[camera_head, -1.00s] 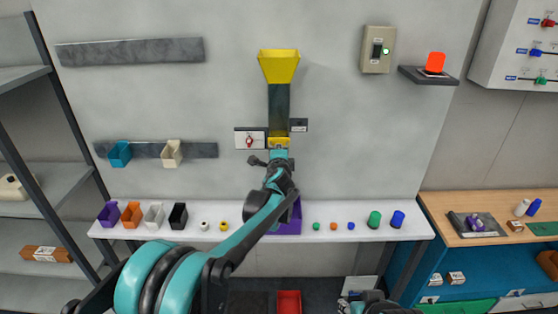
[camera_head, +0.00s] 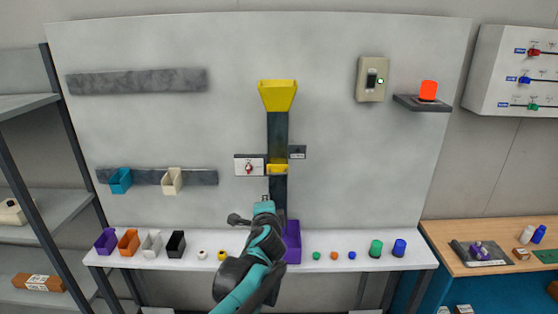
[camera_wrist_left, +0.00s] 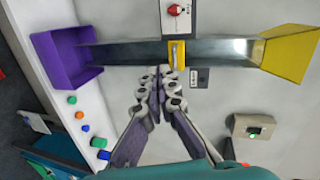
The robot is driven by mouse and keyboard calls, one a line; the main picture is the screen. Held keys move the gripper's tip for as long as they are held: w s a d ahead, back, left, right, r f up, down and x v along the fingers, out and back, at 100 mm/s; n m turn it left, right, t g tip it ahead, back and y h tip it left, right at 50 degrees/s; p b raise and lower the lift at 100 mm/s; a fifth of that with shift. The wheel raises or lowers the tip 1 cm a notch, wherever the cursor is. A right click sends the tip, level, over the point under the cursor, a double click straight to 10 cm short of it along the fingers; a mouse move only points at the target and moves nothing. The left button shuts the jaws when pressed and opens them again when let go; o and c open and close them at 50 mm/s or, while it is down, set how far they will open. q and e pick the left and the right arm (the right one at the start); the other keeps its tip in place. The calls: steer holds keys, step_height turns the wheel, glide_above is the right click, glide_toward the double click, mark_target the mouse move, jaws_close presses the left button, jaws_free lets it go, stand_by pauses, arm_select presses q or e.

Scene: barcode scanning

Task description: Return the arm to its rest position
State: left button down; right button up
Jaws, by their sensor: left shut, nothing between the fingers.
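My left arm is teal and black and reaches up from the bottom middle of the head view. Its left gripper (camera_head: 265,199) is in front of the vertical chute (camera_head: 278,135), below the small yellow gate (camera_head: 277,169). In the left wrist view the left gripper's fingers (camera_wrist_left: 162,72) are together and empty, with the tips apparently close to the chute and the yellow gate (camera_wrist_left: 177,56). The yellow funnel (camera_head: 278,96) tops the chute. The purple bin (camera_head: 292,243) at its foot is partly hidden behind my arm. My right gripper does not show.
A white shelf (camera_head: 330,262) holds purple, orange, white and black bins at left and several small coloured pieces. A control box (camera_head: 372,79) and an orange lamp (camera_head: 428,91) are on the wall at right. A wooden bench (camera_head: 455,238) stands at far right. A rack stands at left.

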arm_select(q)
steer(key=s+a+f+n+g+y+b, duration=0.1)
steer(key=s+a+f+n+g+b, duration=0.1)
steer(key=s+a+f+n+b, duration=0.45)
steer(key=s+a+f+n+g+b, duration=0.2)
steer(key=s+a+f+n+b, duration=0.15)
steer(key=s+a+f, duration=0.6)
steer(key=s+d+f+n+g+h+b, duration=0.1)
steer(key=s+f+n+g+b, duration=0.3)
steer(key=s+f+b, duration=0.5)
steer(key=s+d+f+n, duration=0.1)
steer(key=s+f+n, duration=0.1)
steer(key=s+f, duration=0.7)
step_height(320, 180, down, 3)
steer(key=shift+h+b, duration=0.35)
steer(key=shift+h, duration=0.05)
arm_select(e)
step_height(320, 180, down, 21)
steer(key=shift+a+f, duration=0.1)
